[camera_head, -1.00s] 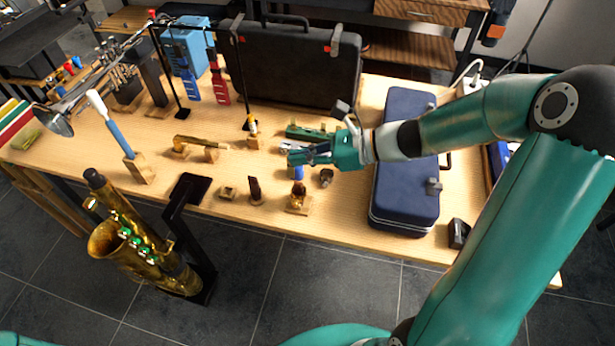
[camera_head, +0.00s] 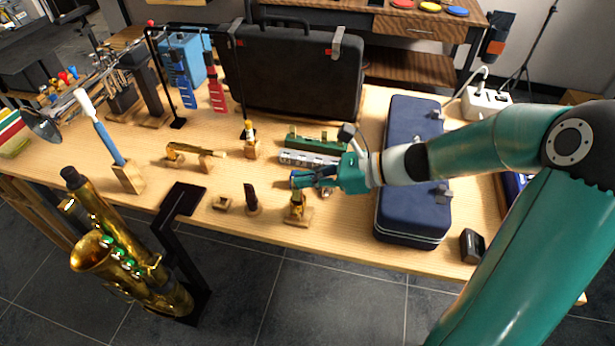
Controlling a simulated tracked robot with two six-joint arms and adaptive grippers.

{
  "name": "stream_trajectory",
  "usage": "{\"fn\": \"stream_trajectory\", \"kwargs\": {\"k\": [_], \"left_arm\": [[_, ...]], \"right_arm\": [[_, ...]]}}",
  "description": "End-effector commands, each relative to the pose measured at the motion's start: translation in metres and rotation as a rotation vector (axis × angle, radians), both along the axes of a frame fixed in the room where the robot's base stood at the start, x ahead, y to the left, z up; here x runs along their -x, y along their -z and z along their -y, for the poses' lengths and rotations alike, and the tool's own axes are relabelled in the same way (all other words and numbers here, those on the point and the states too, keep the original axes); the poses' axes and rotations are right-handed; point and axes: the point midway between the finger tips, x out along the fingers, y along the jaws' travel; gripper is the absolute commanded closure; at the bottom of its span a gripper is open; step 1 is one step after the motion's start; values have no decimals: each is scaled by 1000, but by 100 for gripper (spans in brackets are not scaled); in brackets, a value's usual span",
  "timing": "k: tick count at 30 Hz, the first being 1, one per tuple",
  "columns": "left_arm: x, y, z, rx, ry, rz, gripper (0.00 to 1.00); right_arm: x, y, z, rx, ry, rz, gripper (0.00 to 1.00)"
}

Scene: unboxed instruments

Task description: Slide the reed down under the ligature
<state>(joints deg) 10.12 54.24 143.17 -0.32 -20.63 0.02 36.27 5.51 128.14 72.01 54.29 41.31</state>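My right gripper (camera_head: 297,181) reaches in from the right over the bench, at the far side of a small wooden stand (camera_head: 298,218) near the front edge. A small brass-coloured piece, perhaps the ligature, shows on this stand (camera_head: 298,205); the fingers partly cover its top. Whether they touch it is unclear. A slim dark upright piece (camera_head: 251,197), perhaps a mouthpiece, stands on its own block to the left. I cannot make out the reed, nor whether the fingers hold anything. My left gripper is not in view.
A closed blue case (camera_head: 408,205) lies right of the gripper, and a green box (camera_head: 316,143) lies behind it. A large black case (camera_head: 298,75) stands at the back. A brass saxophone (camera_head: 130,255) is on a stand in front of the bench.

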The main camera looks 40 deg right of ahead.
Motion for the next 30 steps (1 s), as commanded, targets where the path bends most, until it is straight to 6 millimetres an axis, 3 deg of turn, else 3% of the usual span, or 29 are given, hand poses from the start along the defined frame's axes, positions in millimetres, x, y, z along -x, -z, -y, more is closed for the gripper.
{"fn": "stream_trajectory", "kwargs": {"k": [30], "left_arm": [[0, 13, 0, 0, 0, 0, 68]], "right_arm": [[2, 0, -1, 14, 77, 13, 100]]}}
